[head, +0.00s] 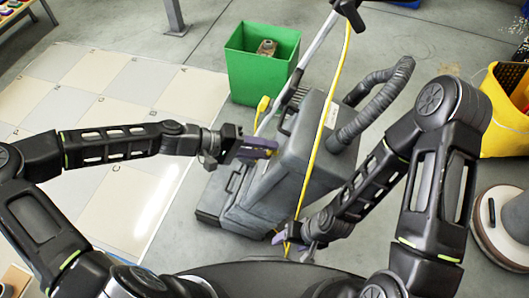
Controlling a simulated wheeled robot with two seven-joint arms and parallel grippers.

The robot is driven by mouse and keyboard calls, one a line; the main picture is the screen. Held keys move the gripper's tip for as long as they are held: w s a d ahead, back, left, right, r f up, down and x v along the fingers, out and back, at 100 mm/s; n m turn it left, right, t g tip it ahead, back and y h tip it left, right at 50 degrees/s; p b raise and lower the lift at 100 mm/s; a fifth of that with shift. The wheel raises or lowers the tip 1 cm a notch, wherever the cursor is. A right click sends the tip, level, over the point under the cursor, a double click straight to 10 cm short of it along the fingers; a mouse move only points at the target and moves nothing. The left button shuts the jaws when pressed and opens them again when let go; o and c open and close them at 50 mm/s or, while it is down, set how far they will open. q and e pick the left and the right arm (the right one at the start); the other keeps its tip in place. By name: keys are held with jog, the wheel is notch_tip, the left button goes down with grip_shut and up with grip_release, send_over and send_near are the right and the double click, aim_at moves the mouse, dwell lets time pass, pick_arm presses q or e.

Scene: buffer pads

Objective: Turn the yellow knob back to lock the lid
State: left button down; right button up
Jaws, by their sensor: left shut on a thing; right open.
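The grey floor machine (318,150) stands in the middle of the head view, its lid a grey box top. My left gripper (268,147), with purple fingers, is shut at the machine's left side. It is on what seems to be the yellow knob, though the fingers hide most of it. My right gripper (286,240), also purple-fingered, is open low at the machine's front, beside the yellow cable (318,140). Whether it touches the machine cannot be told. A yellow part (263,106) shows above my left gripper, near the machine's pole.
A green bin (262,82) with a brownish object in it stands behind the machine. A ribbed grey hose (372,100) curves off its right side. A yellow container (505,112) and a round grey pad-like thing (497,228) are at right. Pale floor tiles (110,90) lie clear at left.

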pick_arm(q)
jog(key=shift+f+m+h+b, duration=0.2)
jog(key=shift+m+h+b, duration=0.3)
jog(key=shift+m+b, duration=0.5)
jog(key=shift+m, duration=0.3)
jog(key=c, duration=1.1)
grip_release()
jog(key=p+v, duration=0.1)
jog(key=v, duration=0.7)
